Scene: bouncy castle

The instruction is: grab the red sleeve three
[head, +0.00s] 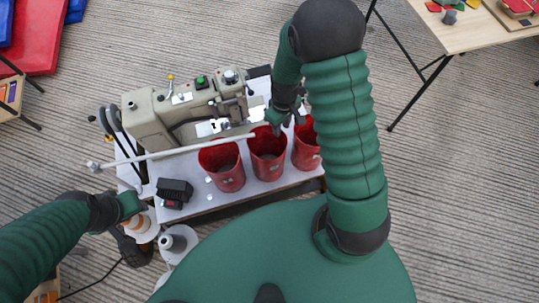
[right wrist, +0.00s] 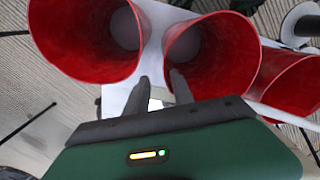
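Three red sleeves stand in a row on the small white table (head: 205,200): a left one (head: 229,178), a middle one (head: 267,166) and a right one (head: 303,158). No numbers are readable on them. My right gripper (head: 277,128) is above the gap between the middle and right sleeves. In the right wrist view its two fingers (right wrist: 158,84) are apart with nothing held between them. One sleeve (right wrist: 75,60) lies left of the fingers; another (right wrist: 220,75) lies behind and right of them. Contact cannot be told. My left gripper (head: 132,204) is low at the left; its fingers are unclear.
A beige sewing machine (head: 155,118) stands behind the sleeves. A pale rod (head: 175,152) crosses in front of it. A black box (head: 174,190) and thread cones (head: 178,240) are at the left front. A wooden table (head: 465,30) is at the upper right.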

